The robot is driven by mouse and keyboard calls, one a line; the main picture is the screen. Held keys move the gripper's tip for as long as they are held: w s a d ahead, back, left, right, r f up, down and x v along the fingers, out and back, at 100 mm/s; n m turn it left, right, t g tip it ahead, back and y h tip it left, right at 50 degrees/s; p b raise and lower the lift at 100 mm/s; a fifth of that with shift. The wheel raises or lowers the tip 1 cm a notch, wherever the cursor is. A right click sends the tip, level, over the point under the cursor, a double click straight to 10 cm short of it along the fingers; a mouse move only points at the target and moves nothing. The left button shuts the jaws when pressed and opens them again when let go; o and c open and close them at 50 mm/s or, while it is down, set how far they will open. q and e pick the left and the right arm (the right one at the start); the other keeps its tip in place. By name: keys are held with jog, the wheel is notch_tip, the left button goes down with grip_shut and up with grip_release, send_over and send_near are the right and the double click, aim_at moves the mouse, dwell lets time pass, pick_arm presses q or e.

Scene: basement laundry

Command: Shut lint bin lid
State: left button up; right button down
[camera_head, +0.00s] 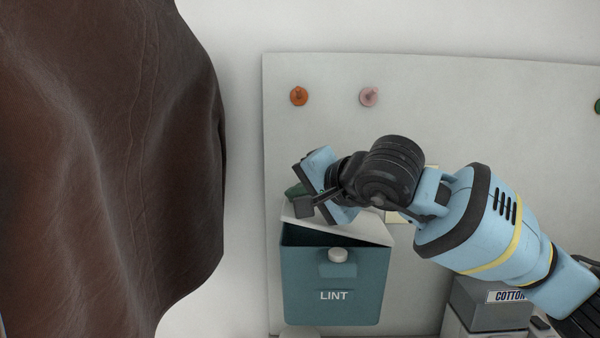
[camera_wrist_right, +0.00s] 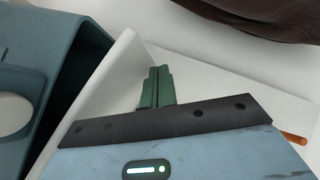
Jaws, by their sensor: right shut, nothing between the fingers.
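The lint bin (camera_head: 300,290) is a teal box marked LINT on the wall board, with a round pale knob (camera_head: 338,255) on its front. Its white lid (camera_head: 350,235) is partly raised, and a dark gap shows beneath it. In the right wrist view the lid (camera_wrist_right: 92,95) slants beside the bin's dark opening, with the knob (camera_wrist_right: 12,112) at far left. My right gripper (camera_head: 294,191) is above the lid, its green fingers together and empty. In the wrist view the fingers (camera_wrist_right: 156,87) are on the lid's outer side, close to it; contact cannot be told. My left gripper is out of view.
A large brown leather-like sheet (camera_head: 110,150) fills the left side. Orange (camera_head: 299,96) and pink (camera_head: 369,96) pegs stick out of the board (camera_head: 450,95). A grey box marked COTTON (camera_head: 485,312) stands at lower right, under my right arm.

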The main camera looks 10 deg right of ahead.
notch_tip(320, 180, down, 2)
jog(key=shift+w+a+f+n+g+h+p, duration=0.15)
jog(key=shift+n+g+h+p, duration=0.2)
jog(key=shift+h, duration=0.25)
jog(key=shift+a+f+n+h, duration=0.25)
jog(key=shift+f+n+h, duration=0.15)
jog(key=shift+f, duration=0.55)
jog(key=shift+d+f, duration=0.1)
jog(key=shift+d, duration=0.15)
jog(key=shift+d+f+g, duration=0.2)
jog(key=shift+d+g, duration=0.05)
jog(key=shift+d, duration=0.3)
jog(key=shift+r, duration=0.1)
